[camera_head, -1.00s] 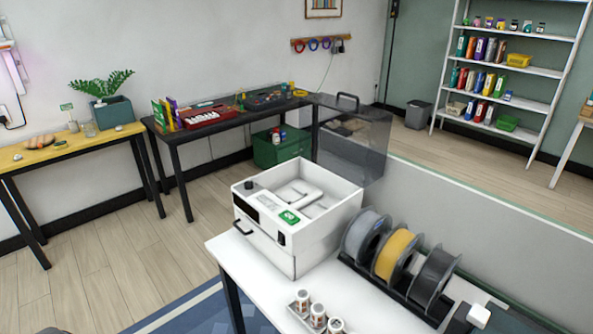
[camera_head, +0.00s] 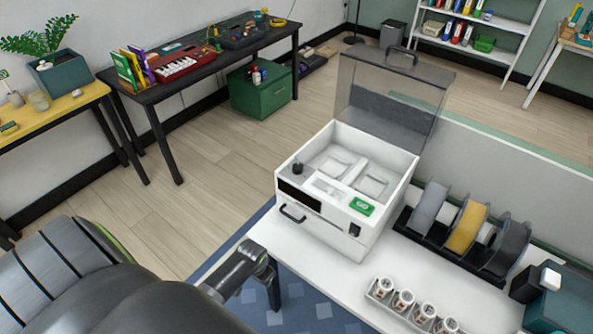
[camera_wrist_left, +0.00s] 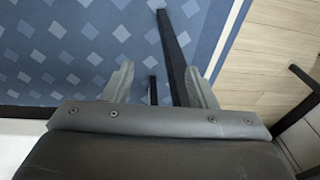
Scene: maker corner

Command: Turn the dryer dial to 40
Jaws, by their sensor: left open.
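The white dryer (camera_head: 335,235) stands on a white table in the head view, its clear lid (camera_head: 385,105) swung up. A black dial (camera_head: 297,169) sits on its top at the front left corner, above a dark display (camera_head: 299,195). The dial's setting is too small to read. My left arm comes in from the lower left, and its end (camera_head: 255,262) is low, in front of the table's left edge, apart from the dryer. In the left wrist view my left gripper (camera_wrist_left: 160,85) is open and empty above the blue rug. My right gripper is out of view.
Filament spools (camera_head: 467,226) stand in a rack right of the dryer. A tray of small jars (camera_head: 403,300) lies near the table's front. A dark handle (camera_head: 292,214) sticks out of the dryer's front. A table leg (camera_wrist_left: 178,60) shows near the gripper in the left wrist view.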

